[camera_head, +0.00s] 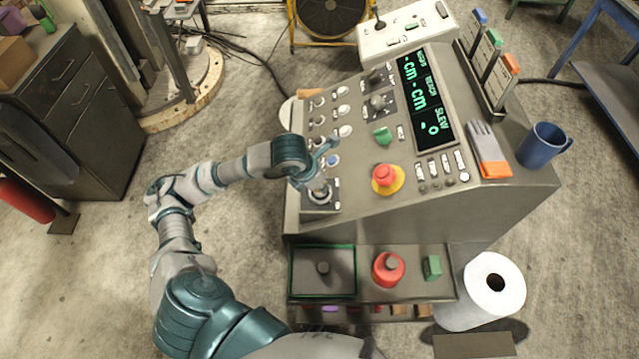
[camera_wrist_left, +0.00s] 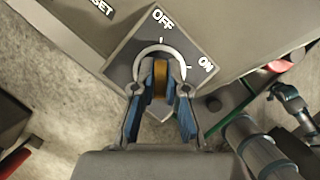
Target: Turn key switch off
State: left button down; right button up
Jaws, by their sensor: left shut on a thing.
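The key switch has a square dark plate (camera_wrist_left: 122,68) with a pale round collar and the labels OFF and ON. In the wrist view its brass key (camera_wrist_left: 160,76) stands nearly vertical, roughly in line with the mark under OFF. My left gripper (camera_wrist_left: 160,92) is shut on the key, with a blue-padded finger on each side. In the head view my left gripper (camera_head: 316,168) is over the switch plate (camera_head: 320,207) at the console's lower left, and it hides part of the switch. My right gripper is not in view.
The sloped console (camera_head: 350,218) carries a red stop button (camera_head: 383,175), a green knob (camera_head: 382,135), several small knobs and a display (camera_head: 425,100). A blue mug (camera_head: 541,146) and a glove (camera_head: 489,150) lie to the right. A lower shelf holds a red knob (camera_head: 388,268).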

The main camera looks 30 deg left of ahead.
pick_arm(q)
jog(key=c, duration=1.4)
grip_release()
jog(key=shift+w+a+r, duration=0.1)
jog(key=shift+w+r, duration=0.1)
jog(key=shift+o, duration=1)
jog(key=shift+f, duration=0.15)
jog(key=v, duration=1.1)
jog(key=shift+r, duration=0.35)
jog(key=shift+s+a, duration=0.1)
jog(key=shift+s, duration=0.1)
